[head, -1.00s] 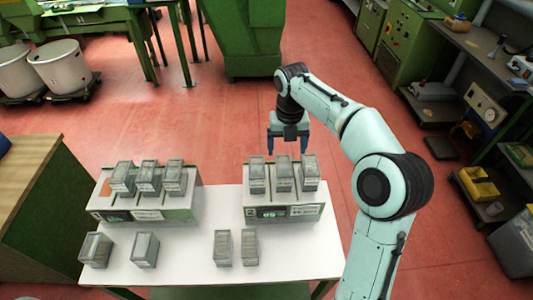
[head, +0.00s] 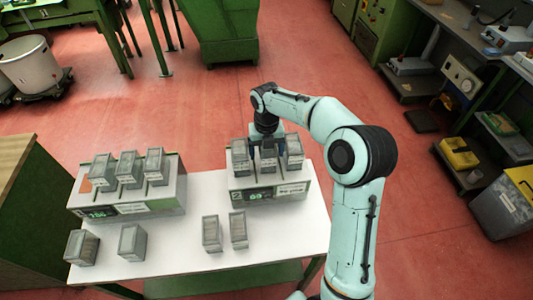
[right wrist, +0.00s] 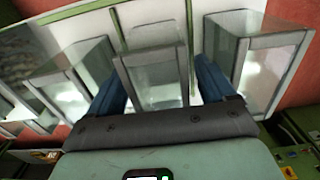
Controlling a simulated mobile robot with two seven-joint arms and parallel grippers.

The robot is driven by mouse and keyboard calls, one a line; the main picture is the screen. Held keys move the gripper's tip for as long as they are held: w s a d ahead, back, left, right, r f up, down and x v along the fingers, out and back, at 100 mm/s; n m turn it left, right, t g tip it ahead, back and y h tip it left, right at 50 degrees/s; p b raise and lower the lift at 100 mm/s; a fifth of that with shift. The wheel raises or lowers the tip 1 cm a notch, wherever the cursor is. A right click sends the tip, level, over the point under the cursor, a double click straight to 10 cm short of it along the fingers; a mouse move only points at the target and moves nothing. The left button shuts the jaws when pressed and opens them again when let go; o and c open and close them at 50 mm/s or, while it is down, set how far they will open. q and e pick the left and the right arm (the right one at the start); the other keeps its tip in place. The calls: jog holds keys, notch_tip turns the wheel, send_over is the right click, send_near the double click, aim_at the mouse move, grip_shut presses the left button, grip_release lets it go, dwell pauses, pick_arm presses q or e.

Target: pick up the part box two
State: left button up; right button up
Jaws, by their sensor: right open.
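Several grey, clear-sided part boxes stand in the head view. Three sit on the right stand (head: 300,190): a left box (head: 240,157), a middle box (head: 268,161) and a right box (head: 293,153). I cannot read which is part box two. My right gripper (head: 264,139) is at the back of the middle box. In the right wrist view its open blue fingers (right wrist: 161,85) are on either side of the middle box (right wrist: 155,65), with neighbouring boxes outside them. I cannot tell whether they touch it. My left gripper is not in view.
The left stand (head: 150,208) holds three similar boxes. More boxes (head: 132,242) (head: 212,233) stand on the white table (head: 175,262) in front. A wooden-topped green cabinet (head: 20,165) is at left.

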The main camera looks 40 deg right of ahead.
jog(key=shift+f, duration=0.7)
jog(key=shift+r, duration=0.1)
jog(key=c, duration=1.2)
